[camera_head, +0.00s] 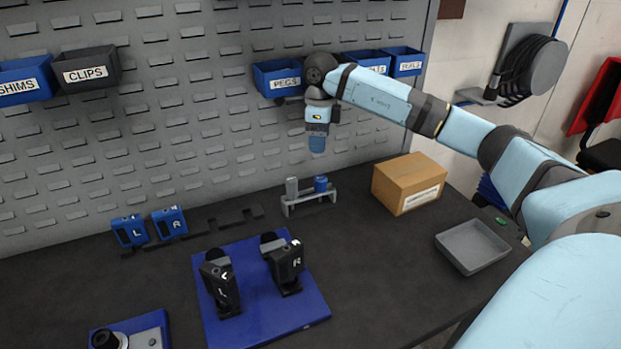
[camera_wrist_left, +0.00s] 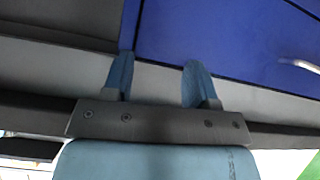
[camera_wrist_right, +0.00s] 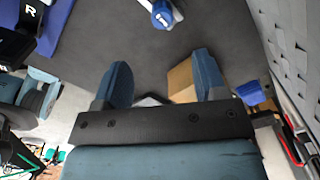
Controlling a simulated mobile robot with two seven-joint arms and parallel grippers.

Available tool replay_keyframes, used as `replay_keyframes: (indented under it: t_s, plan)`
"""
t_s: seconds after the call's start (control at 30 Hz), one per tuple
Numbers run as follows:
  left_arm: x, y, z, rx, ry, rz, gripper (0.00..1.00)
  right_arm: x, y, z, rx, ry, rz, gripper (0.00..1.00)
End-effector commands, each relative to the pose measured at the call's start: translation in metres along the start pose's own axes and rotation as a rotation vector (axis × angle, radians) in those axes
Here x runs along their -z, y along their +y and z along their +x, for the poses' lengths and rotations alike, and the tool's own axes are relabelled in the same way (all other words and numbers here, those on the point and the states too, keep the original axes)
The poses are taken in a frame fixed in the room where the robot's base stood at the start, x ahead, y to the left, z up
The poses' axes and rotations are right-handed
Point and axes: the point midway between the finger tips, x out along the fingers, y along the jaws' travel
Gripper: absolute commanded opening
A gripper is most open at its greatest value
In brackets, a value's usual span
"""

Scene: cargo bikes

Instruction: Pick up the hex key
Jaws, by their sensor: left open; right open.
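No hex key can be made out clearly in any view. A small light rack (camera_head: 309,199) on the dark bench holds a grey upright piece (camera_head: 292,187) and a blue-topped piece (camera_head: 321,184); I cannot tell whether either is the hex key. The blue-topped piece also shows at the top of the right wrist view (camera_wrist_right: 162,13). My right gripper (camera_head: 317,146) points down, above and behind the rack near the pegboard. Its fingers stand apart and empty in the right wrist view (camera_wrist_right: 160,82). My left gripper (camera_wrist_left: 157,78) is open and empty before a blue panel, outside the head view.
A cardboard box (camera_head: 408,184) and a grey tray (camera_head: 471,246) stand right of the rack. A blue mat (camera_head: 258,309) carries two black devices. Blue L and R blocks (camera_head: 151,228) are at the back left. Labelled bins, including PEGS (camera_head: 279,77), hang close beside my right gripper.

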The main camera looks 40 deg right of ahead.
Motion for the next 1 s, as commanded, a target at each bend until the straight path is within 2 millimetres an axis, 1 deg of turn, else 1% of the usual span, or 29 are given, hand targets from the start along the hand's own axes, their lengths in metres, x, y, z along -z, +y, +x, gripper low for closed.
replay_keyframes:
  t_s: [0.03,0.13,0.3,0.4,0.63,0.9,1.0]
  plan:
    - [-0.005,0.001,-0.002,-0.001,-0.009,-0.001,0.53,0.001,0.0,0.011,-0.003,0.004,0.0,0.65]
    - [-0.011,0.002,-0.004,-0.004,-0.019,0.0,0.53,0.0,0.001,0.032,-0.005,0.004,0.0,0.65]
    - [-0.011,0.002,-0.005,-0.005,-0.019,0.004,0.53,0.0,0.001,0.062,-0.005,0.002,-0.001,0.65]
    - [-0.008,0.001,-0.004,-0.005,-0.014,0.006,0.53,-0.001,0.001,0.072,-0.004,-0.001,-0.001,0.65]
    - [-0.004,0.001,-0.003,-0.004,-0.007,0.007,0.53,0.001,-0.001,0.085,-0.004,0.0,-0.001,0.65]
    - [-0.001,0.001,-0.004,-0.002,-0.001,0.004,0.53,0.003,-0.004,0.123,-0.005,0.0,-0.002,0.65]
    - [-0.001,0.002,-0.004,-0.002,-0.001,0.002,0.53,0.002,-0.004,0.128,-0.003,-0.002,-0.002,0.65]
